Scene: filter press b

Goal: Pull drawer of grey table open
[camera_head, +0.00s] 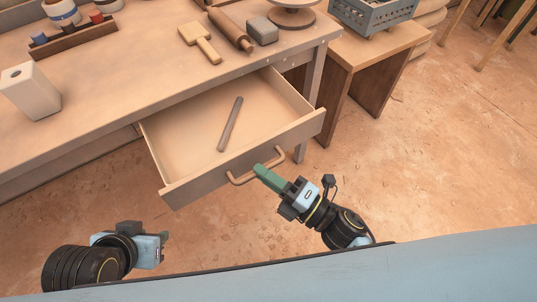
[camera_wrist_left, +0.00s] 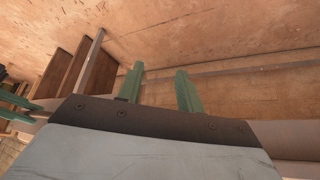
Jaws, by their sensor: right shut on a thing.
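The drawer (camera_head: 180,150) of the grey table (camera_head: 120,72) stands pulled out in the head view, with a dark rod (camera_head: 230,124) lying inside it. Its bar handle (camera_head: 240,181) is on the front panel. My right gripper (camera_head: 262,172) is shut on the right part of the handle, its green fingers hiding some of it. My left gripper (camera_head: 165,237) is low at the left in the head view, apart from the drawer. In the left wrist view its two green fingers (camera_wrist_left: 160,88) are spread apart with nothing between them.
On the tabletop are a rolling pin (camera_head: 230,29), a wooden mallet (camera_head: 200,42), a grey block (camera_head: 262,30), a pale block with a hole (camera_head: 30,90) and a rack (camera_head: 72,38). A grey crate (camera_head: 374,12) stands on a wooden stand at right.

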